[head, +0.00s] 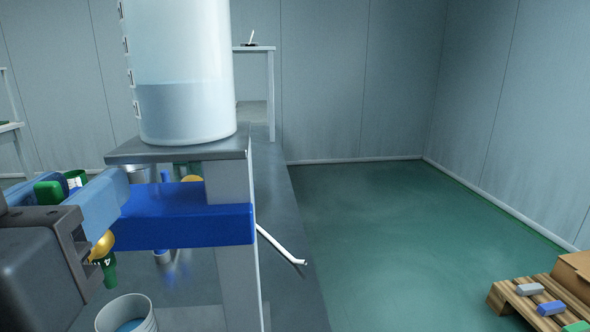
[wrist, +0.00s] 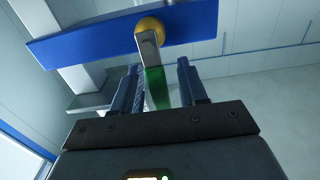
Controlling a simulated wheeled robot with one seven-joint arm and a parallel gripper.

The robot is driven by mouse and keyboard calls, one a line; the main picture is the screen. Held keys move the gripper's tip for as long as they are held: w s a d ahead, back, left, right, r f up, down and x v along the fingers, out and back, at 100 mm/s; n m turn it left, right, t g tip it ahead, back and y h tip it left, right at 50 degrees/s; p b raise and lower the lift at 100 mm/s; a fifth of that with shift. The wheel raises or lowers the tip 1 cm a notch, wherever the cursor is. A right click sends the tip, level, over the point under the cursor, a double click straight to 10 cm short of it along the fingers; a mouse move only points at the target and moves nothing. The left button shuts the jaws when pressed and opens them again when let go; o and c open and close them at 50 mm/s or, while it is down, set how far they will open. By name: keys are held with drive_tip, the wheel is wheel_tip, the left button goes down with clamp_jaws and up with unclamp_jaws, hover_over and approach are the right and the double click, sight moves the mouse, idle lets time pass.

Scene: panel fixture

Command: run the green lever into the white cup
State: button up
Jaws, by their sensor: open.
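In the wrist view the green lever (wrist: 156,88) hangs on a silver stem from a yellow hub (wrist: 150,30) at a blue bar. Its green grip shows between the two fingers of my gripper (wrist: 160,80), which is open with room on both sides. In the head view my gripper (head: 96,194) is at the left, beside the bar's left end. Green parts show around its fingers, and I cannot tell there which is the lever. The white cup (head: 143,325), with blue liquid inside, stands below at the lower left.
The blue bar (head: 190,222) crosses a grey post (head: 238,280) just right of my gripper. A large clear tank (head: 185,110) stands above. A bent white spout (head: 282,245) sticks out right. The green floor (head: 380,220) is clear; a pallet (head: 525,300) lies lower right.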

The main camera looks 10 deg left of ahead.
clamp_jaws()
drive_tip(key=shift+w+d+f+m+b, duration=0.15)
drive_tip(key=shift+d+f+m+b, duration=0.15)
drive_tip(key=shift+m+b, duration=0.7)
drive_tip(key=shift+d+r+m, duration=0.2)
drive_tip(key=shift+d+m, duration=0.05)
drive_tip(key=shift+m, duration=0.35)
unclamp_jaws()
drive_tip(key=v, duration=0.7)
drive_tip(key=shift+s, duration=0.35)
